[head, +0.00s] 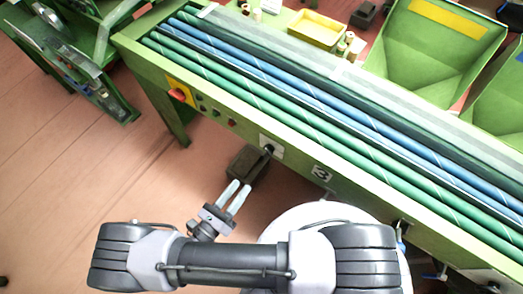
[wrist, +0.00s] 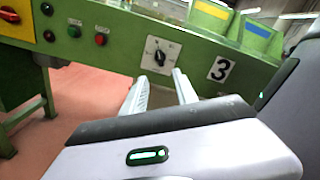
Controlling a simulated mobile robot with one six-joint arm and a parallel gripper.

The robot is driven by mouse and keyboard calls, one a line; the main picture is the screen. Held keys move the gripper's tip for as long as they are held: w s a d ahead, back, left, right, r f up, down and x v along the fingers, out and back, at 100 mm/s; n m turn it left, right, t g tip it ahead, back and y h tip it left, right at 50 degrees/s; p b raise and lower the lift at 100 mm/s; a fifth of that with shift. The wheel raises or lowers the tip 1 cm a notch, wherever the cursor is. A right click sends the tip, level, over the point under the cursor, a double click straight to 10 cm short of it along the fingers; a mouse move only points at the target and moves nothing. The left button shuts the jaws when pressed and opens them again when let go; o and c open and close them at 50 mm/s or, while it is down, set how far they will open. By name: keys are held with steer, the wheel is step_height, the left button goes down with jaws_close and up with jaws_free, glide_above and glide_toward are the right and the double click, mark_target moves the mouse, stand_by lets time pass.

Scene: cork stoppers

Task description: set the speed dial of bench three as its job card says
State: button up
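The speed dial is a black knob (wrist: 159,56) on a white square plate, on the green front panel of the bench marked with a 3 (wrist: 222,69). The dial also shows in the head view (head: 269,150). Its knob looks near upright in the wrist view; the scale marks are too small to read. My gripper (head: 241,187) is open and empty, its two pale fingers pointing at the dial and apart from it. In the wrist view the fingertips (wrist: 158,77) lie just below the dial. I see no readable job card.
A red knob on yellow (head: 179,95) and several small buttons (wrist: 88,35) sit left of the dial. A dark box (head: 245,163) is under the panel. Green and blue rollers (head: 330,110), a yellow tray (head: 316,30) and green bins (head: 435,50) are above. Floor at left is clear.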

mark_target(267, 153)
steer(key=b+x, duration=0.1)
steer(key=x, duration=1.2)
steer(key=shift+w+d+b, duration=0.25)
steer(key=shift+b, duration=0.1)
jaws_close()
